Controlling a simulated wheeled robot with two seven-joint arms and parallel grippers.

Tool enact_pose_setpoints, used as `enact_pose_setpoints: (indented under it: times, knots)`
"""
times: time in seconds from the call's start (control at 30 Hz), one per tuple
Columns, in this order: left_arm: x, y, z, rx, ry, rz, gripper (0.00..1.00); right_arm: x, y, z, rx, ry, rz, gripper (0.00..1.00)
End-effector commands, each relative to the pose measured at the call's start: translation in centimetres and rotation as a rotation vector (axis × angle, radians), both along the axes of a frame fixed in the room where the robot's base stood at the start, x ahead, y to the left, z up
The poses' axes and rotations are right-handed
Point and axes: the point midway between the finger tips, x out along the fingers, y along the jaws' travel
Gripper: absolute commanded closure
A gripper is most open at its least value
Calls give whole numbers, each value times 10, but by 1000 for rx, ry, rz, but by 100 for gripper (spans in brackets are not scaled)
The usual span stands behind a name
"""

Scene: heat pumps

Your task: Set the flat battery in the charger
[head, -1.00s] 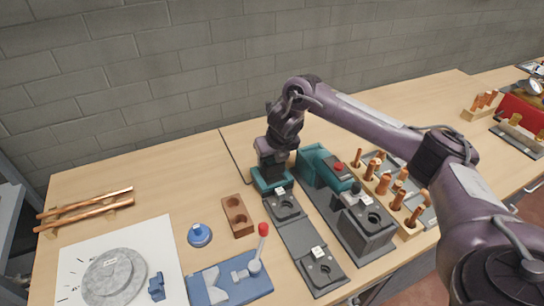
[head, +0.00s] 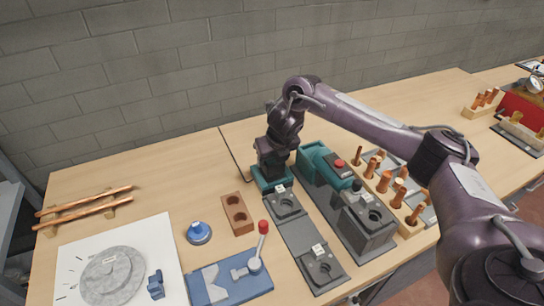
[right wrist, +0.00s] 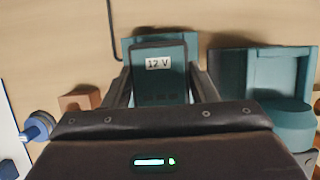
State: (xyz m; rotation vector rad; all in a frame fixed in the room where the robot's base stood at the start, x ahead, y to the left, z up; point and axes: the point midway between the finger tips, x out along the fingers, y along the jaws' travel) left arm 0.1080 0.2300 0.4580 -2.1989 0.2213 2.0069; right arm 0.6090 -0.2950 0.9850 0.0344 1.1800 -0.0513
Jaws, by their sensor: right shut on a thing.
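My right gripper (head: 270,165) points down at the back middle of the table and is shut on the battery, a block with a white "12 V" label that shows between the fingers in the right wrist view (right wrist: 160,85). A teal block (head: 268,184) shows right under the gripper in the head view, at the far end of a dark plate. I cannot tell whether it is all battery or partly a holder, nor whether it rests on the table. The dark plate (head: 298,236) has two round sockets with white labels. I cannot tell which unit is the charger. My left gripper is out of view.
A teal machine (head: 318,162) with a red button and a dark socketed box (head: 368,222) stand close right. A rack of copper fittings (head: 408,226) lies beyond. A brown two-hole block (head: 237,214) and a blue fixture with a red-knobbed lever (head: 232,281) are left and in front.

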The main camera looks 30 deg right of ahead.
Motion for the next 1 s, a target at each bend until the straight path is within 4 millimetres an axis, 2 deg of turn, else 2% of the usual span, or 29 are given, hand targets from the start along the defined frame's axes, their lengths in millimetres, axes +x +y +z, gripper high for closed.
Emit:
enact_pose_setpoints:
  times: [1.0]
  knots:
    - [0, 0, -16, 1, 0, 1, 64, 1, 0, -20, 1, -2, 0, 81]
